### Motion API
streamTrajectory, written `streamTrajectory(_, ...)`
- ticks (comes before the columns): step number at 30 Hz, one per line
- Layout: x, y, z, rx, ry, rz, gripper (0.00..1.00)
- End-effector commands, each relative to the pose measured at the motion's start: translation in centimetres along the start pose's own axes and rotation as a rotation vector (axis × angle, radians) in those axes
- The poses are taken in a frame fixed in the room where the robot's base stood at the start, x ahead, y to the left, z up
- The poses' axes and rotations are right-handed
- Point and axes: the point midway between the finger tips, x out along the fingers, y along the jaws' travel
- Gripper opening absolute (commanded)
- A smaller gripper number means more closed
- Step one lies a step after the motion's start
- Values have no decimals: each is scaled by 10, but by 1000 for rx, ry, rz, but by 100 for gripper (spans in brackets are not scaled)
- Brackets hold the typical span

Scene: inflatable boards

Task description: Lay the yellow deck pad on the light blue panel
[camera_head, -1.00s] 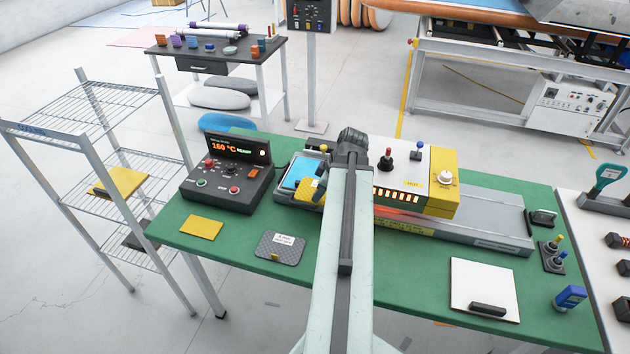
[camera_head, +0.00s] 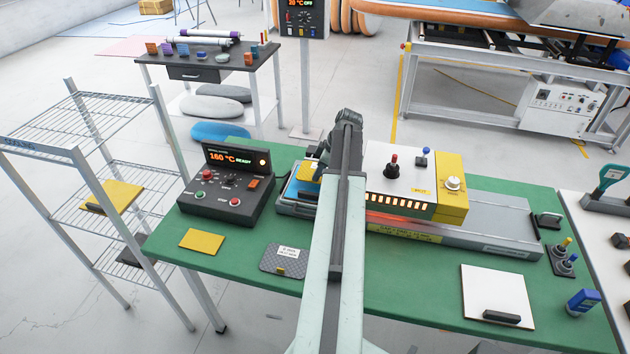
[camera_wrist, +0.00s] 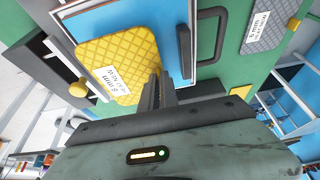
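The yellow deck pad (camera_wrist: 118,58) has a diamond pattern and a white label. In the wrist view my gripper (camera_wrist: 158,88) is shut on its near right edge. The light blue panel (camera_wrist: 168,25) lies flat behind the pad in the wrist view, and the pad covers part of it and sticks out past its left side. In the head view the pad (camera_head: 308,172) shows over the panel (camera_head: 307,188), next to my gripper (camera_head: 322,163). My arm hides the panel's right part. I cannot tell whether the pad touches the panel.
The heater box (camera_head: 400,178) with a glowing slot stands just right of the panel. A control box (camera_head: 228,190) reading 160 °C stands left. A plain yellow sheet (camera_head: 202,240) and a grey labelled pad (camera_head: 278,258) lie in front on the green table (camera_head: 240,275).

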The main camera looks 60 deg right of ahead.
Motion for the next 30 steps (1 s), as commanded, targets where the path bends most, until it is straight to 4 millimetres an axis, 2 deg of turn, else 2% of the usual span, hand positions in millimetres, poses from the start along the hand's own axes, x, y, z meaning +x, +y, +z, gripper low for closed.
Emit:
streamTrajectory(6, 33, 1, 18, 6, 0, 3, 0)
streamTrajectory(17, 33, 1, 19, 6, 0, 3, 0)
streamTrajectory(20, 32, 2, 19, 8, 0, 3, 24)
streamTrajectory(21, 31, 2, 19, 8, 0, 3, 26)
streamTrajectory(30, 30, 2, 20, 10, 0, 4, 26)
